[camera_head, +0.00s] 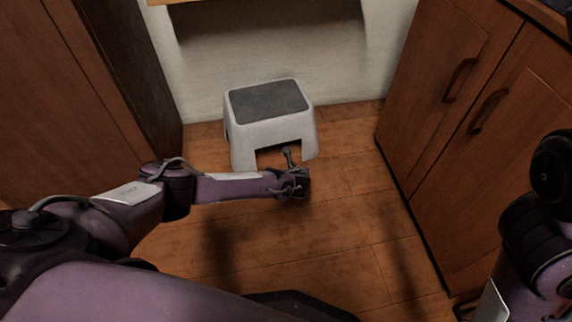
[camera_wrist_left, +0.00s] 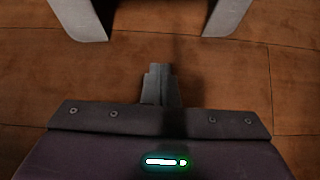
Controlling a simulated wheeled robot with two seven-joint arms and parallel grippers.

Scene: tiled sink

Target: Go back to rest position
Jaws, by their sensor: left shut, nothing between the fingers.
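My left arm reaches in from the left in the head view. Its gripper (camera_head: 288,155) points away from me, over the floor in front of a stool's opening. In the left wrist view the two fingers (camera_wrist_left: 160,85) are together, with nothing between them. They point toward the gap between the stool's legs, apart from both legs. Part of my right arm shows at the right edge of the head view; its gripper is out of view.
A white step stool (camera_head: 270,130) with a dark grey top stands against the wall. Its legs (camera_wrist_left: 84,18) show in the wrist view. Brown cabinets (camera_head: 450,100) stand on the right, a tall wooden unit (camera_head: 70,90) on the left.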

